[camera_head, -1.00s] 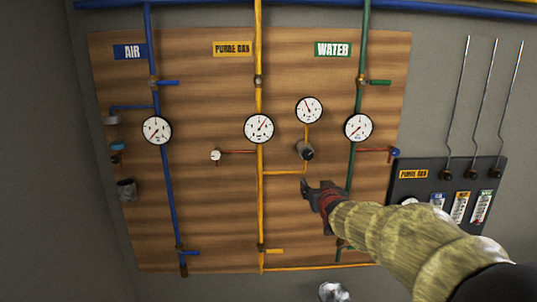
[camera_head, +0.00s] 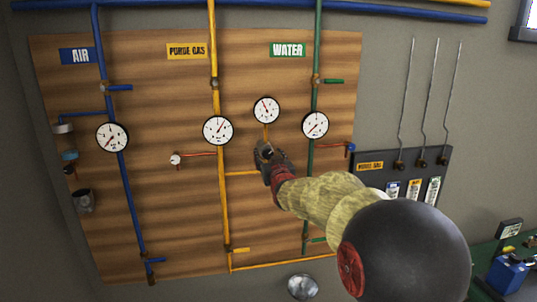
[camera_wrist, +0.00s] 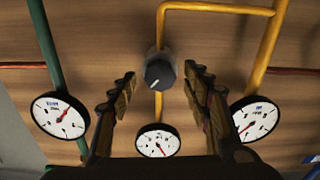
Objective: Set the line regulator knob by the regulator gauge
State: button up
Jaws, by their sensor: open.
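The line regulator knob (camera_wrist: 159,72) is dark grey and round with a white mark, on the yellow branch pipe. The regulator gauge (camera_head: 266,110) is white with a black rim and sits just above it; its red needle points up and left. It also shows in the wrist view (camera_wrist: 157,140), at the bottom, with the picture turned upside down. My gripper (camera_head: 267,152) is open in front of the knob, which it mostly hides in the head view. In the wrist view the knob appears between the two spread fingers; I cannot tell whether they touch it.
The purge gas gauge (camera_head: 218,130) and the water gauge (camera_head: 315,125) flank the knob. The green water pipe (camera_head: 311,190) and yellow main pipe (camera_head: 222,190) run on either side. A grey rod panel (camera_head: 440,165) is at right.

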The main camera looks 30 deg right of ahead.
jog(key=shift+w, duration=0.2)
jog(key=shift+c, duration=0.4)
jog(key=c, duration=1.1)
jog(key=shift+b, duration=0.35)
